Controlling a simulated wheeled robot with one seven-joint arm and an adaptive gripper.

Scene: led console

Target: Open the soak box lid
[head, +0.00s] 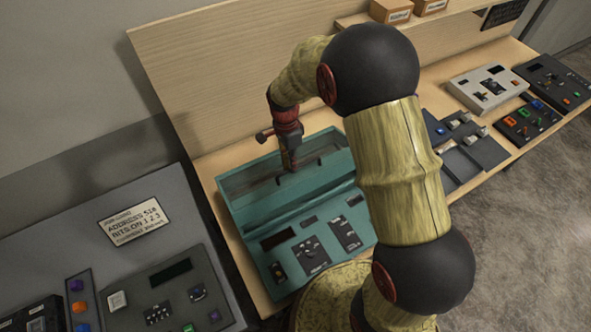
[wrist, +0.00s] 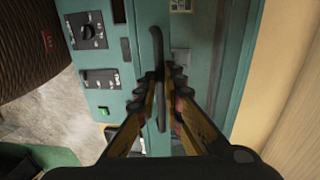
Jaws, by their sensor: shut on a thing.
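The soak box is a teal console (head: 265,232) on the wooden bench. Its lid (head: 237,186), at the rear, is a teal-edged panel with a greyish, window-like middle and looks down on the box. A dark bar handle (wrist: 157,42) runs along the lid in the wrist view. My gripper (head: 290,168) is over the lid in the head view. In the wrist view its fingers (wrist: 161,80) are shut on the handle, which shows beyond and below the fingertips. The fingers hide the grasped middle of the bar.
Dials and switches (head: 312,252) fill the front of the teal console. A grey console (head: 165,285) stands at left. More control panels (head: 487,87) lie along the bench at right. The wooden back board (head: 230,80) rises behind the lid.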

